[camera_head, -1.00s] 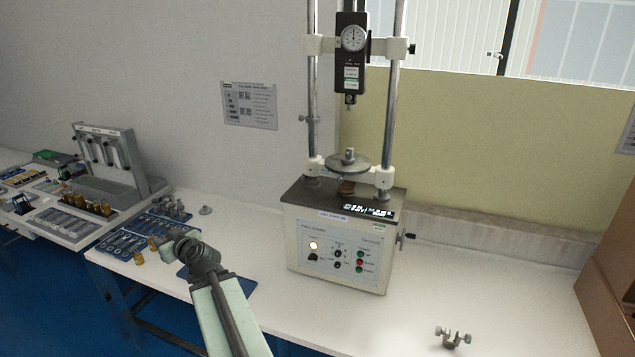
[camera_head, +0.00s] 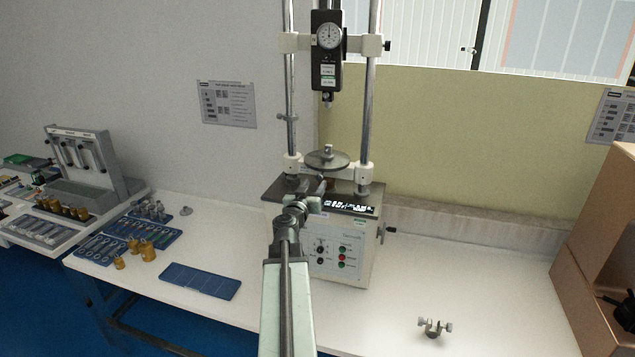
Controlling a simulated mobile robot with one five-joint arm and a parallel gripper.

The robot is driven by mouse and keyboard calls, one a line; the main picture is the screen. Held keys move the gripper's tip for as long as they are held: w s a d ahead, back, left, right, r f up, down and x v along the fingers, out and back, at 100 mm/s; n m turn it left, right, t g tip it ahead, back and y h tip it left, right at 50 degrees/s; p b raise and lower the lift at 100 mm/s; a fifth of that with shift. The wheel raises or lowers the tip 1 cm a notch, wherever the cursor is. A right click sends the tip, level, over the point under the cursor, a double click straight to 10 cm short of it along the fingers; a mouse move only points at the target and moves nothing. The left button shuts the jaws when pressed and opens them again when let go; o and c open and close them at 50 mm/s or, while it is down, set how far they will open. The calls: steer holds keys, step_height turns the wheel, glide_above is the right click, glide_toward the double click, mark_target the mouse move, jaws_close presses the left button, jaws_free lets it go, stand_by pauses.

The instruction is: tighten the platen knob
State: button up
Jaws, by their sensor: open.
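The tester (camera_head: 345,235) stands on the white bench with a round grey platen (camera_head: 340,161) above its dark top plate. A small metal piece (camera_head: 328,150) stands on the platen. A brownish knob (camera_head: 331,184) under the platen is partly hidden by my gripper. A dark side handle (camera_head: 389,230) sticks out at the tester's right. My gripper (camera_head: 320,189) is in front of the tester, just below and left of the platen, with open jaws. It is small in the view, and I cannot tell whether it touches the knob.
The force gauge (camera_head: 327,45) hangs between two upright posts above the platen. A blue tray (camera_head: 200,280) and brass weights (camera_head: 142,248) lie to the left. A small metal clamp (camera_head: 434,327) lies front right. A brown box (camera_head: 600,240) stands at the right edge. The bench between is clear.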

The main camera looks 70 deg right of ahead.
mark_target(319, 178)
steer(key=d, duration=0.4)
steer(key=shift+w+d, duration=0.15)
jaws_close()
